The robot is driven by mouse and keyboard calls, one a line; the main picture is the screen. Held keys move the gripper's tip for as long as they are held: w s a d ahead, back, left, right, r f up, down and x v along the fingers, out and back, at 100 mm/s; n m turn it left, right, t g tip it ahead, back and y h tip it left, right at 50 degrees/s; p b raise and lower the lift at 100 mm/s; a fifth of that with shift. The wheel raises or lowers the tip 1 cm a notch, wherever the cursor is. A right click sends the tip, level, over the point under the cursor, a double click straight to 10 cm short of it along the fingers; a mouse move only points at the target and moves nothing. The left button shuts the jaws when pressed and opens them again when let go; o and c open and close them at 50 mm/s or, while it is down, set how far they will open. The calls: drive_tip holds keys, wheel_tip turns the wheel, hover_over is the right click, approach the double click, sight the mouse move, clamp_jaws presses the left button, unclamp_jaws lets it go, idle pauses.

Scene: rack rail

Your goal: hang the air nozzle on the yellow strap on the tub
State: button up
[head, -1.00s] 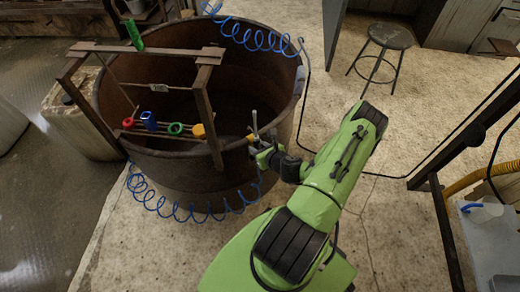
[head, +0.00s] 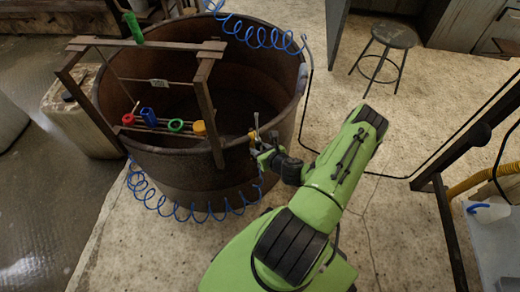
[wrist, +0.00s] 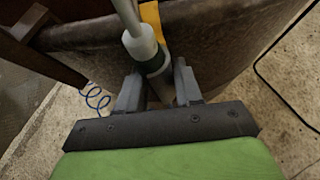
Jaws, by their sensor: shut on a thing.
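My gripper (wrist: 158,88) is shut on the air nozzle (wrist: 138,40), a grey-white cylinder with a thin stem rising from it. The yellow strap (wrist: 151,16) shows just behind the nozzle at the tub wall in the wrist view. In the head view, my gripper (head: 264,152) is at the near right rim of the rusty brown tub (head: 185,170). The nozzle (head: 257,122) stands up from the jaws by the rim. I cannot tell whether it touches the strap, which is mostly hidden in the head view.
A wooden rack (head: 205,105) spans the tub, with red, blue, green and yellow fittings along a rail. A blue coiled hose (head: 190,212) hangs over the tub's near side. A stool (head: 393,36) stands at the back right. Floor right of the tub is open.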

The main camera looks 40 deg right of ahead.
drive_tip(key=shift+f, duration=0.1)
drive_tip(key=shift+f+b, duration=0.5)
drive_tip(key=shift+f, duration=0.15)
drive_tip(key=o, duration=0.8)
drive_tip(key=shift+o, duration=0.2)
drive_tip(key=p+v, duration=0.8)
drive_tip(key=v, duration=0.7)
drive_tip(key=shift+s+r, duration=0.15)
drive_tip(key=shift+s, duration=0.15)
